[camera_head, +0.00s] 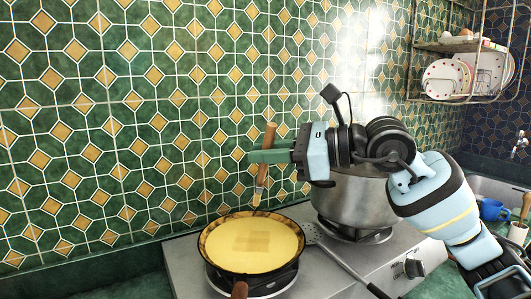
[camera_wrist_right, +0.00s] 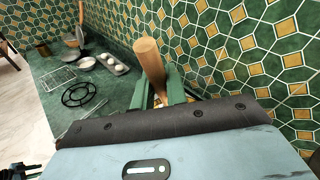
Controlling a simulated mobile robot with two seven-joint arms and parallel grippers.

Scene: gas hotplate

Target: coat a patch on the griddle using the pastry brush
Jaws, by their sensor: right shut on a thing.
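The griddle (camera_head: 285,262) is a round pan with a dark rim and a yellow surface, resting on the front burner in the head view. A darker tan square patch (camera_head: 252,242) lies near its middle. My right gripper (camera_head: 262,157) has green fingers shut on the wooden handle of the pastry brush (camera_head: 269,136). The brush is nearly upright with its bristles (camera_head: 257,198) down, near the griddle's far rim; I cannot tell whether they touch it. In the right wrist view the handle (camera_wrist_right: 149,62) stands between the green fingers (camera_wrist_right: 158,88).
A steel pot (camera_head: 350,200) stands on the burner behind my right wrist. A green tiled wall (camera_head: 130,120) rises close behind. A dish rack (camera_head: 460,75) hangs at right, above a blue mug (camera_head: 491,210).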

